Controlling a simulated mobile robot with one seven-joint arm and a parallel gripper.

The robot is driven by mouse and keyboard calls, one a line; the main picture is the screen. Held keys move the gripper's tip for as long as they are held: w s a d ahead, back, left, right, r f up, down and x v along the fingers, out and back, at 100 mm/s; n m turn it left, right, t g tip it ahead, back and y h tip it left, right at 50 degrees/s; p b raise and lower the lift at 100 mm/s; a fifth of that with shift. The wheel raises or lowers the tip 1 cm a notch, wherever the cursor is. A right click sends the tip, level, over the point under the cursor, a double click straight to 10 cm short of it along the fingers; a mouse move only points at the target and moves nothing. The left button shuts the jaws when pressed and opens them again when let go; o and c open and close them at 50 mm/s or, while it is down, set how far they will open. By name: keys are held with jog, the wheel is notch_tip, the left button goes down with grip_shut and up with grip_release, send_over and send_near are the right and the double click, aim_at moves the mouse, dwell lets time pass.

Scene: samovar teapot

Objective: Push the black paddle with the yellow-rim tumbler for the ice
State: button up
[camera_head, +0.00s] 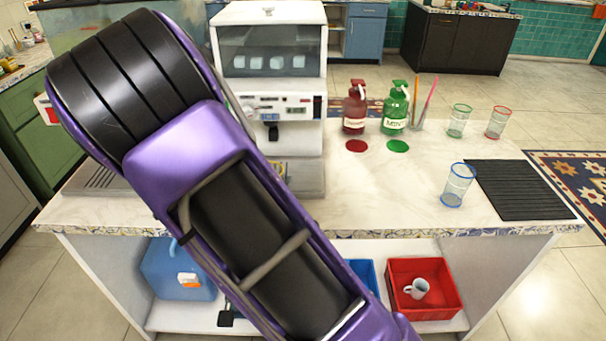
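The white ice machine (270,60) stands at the back middle of the counter, with ice cubes behind its window. Its black paddle (272,132) shows below the front panel, with the purple and black arm just left of it. The tumblers in view are a green-rim one (459,121), a red-rim one (497,122) and a blue-rim one (457,186), all upright. My gripper is not in view; only my arm's links show, crossing the left and middle of the picture.
A red bottle (355,108) and a green bottle (395,109) stand right of the machine, beside a glass with stirrers (417,117). A black mat (523,190) lies at the right. A red bin (424,287) holding a mug is below. The counter's front middle is clear.

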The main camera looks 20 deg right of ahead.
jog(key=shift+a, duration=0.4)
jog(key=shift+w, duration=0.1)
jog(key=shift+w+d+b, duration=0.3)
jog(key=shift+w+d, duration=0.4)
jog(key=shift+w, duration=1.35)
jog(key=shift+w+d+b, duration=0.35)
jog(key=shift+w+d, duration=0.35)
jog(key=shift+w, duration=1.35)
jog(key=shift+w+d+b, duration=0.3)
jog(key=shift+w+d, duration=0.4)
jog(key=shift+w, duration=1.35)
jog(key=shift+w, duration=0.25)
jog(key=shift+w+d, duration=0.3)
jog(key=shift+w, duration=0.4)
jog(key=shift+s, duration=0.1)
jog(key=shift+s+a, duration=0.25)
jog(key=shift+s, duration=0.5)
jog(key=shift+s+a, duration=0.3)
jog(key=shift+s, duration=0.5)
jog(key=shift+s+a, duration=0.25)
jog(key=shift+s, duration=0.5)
